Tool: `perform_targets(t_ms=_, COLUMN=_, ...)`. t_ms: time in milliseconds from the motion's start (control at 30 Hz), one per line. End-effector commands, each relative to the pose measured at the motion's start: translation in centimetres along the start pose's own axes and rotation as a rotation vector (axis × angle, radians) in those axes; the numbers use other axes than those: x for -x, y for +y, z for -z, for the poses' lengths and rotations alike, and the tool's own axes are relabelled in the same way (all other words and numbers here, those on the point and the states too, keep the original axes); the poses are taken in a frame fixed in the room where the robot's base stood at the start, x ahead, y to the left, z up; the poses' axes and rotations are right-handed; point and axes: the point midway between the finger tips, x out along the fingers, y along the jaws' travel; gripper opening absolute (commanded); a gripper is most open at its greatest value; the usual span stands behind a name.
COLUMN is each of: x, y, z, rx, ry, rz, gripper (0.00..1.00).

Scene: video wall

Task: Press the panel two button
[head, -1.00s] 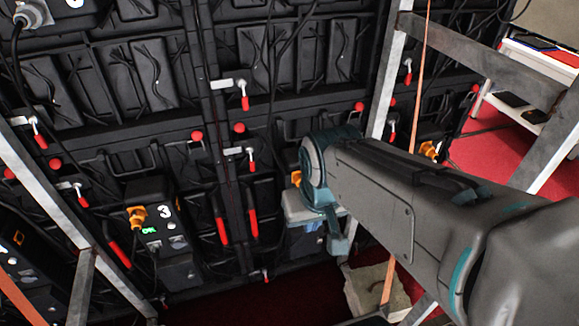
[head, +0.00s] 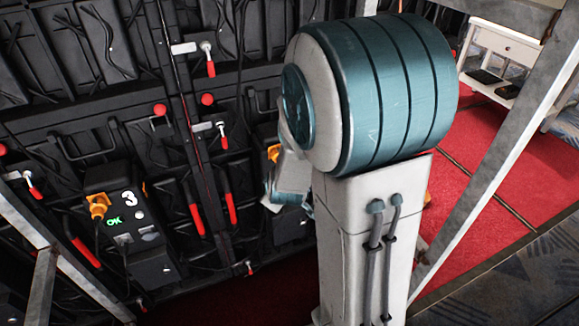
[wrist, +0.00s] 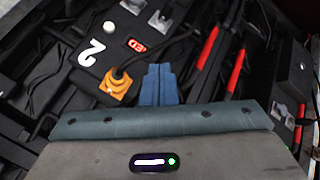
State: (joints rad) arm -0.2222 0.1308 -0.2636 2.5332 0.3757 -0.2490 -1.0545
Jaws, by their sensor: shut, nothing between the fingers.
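In the wrist view, the dark panel box marked 2 (wrist: 90,52) lies just beyond my gripper. It carries a small red-lit display (wrist: 136,45), a round white button (wrist: 110,27) and an orange plug (wrist: 118,86) with a black cable. My gripper (wrist: 160,70) has its blue fingers together and empty, beside the orange plug and below the display in the picture. The fingertips appear apart from the white button; contact with the box cannot be told. In the head view, my arm hides most of box 2, with part of its orange plug (head: 273,153) showing.
A box marked 3 (head: 128,198) with a green OK display stands at left. Red-handled latches (head: 230,207) and cables cover the black wall. Metal struts (head: 500,150) flank my arm. A white side table (head: 505,50) stands on red carpet at back right.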

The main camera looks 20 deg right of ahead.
Motion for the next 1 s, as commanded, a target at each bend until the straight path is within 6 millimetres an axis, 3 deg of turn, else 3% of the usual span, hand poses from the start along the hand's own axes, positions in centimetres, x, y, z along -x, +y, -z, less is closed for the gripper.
perform_targets(t_ms=33, x=-2.9, y=-0.5, z=-1.7, rx=0.079, ry=-0.022, rz=-0.058, gripper=0.0)
perform_targets(t_ms=100, x=-5.3, y=0.1, z=-3.4, rx=0.205, ry=-0.054, rz=-0.162, gripper=0.0)
perform_targets(t_ms=300, x=-9.4, y=2.2, z=-7.9, rx=0.592, ry=-0.219, rz=-0.441, gripper=0.0)
perform_targets(t_ms=600, x=-9.9, y=4.0, z=-10.3, rx=0.93, ry=-0.41, rz=-0.652, gripper=0.0)
perform_targets(t_ms=1000, x=-9.8, y=4.3, z=-10.2, rx=0.95, ry=-0.422, rz=-0.665, gripper=0.0)
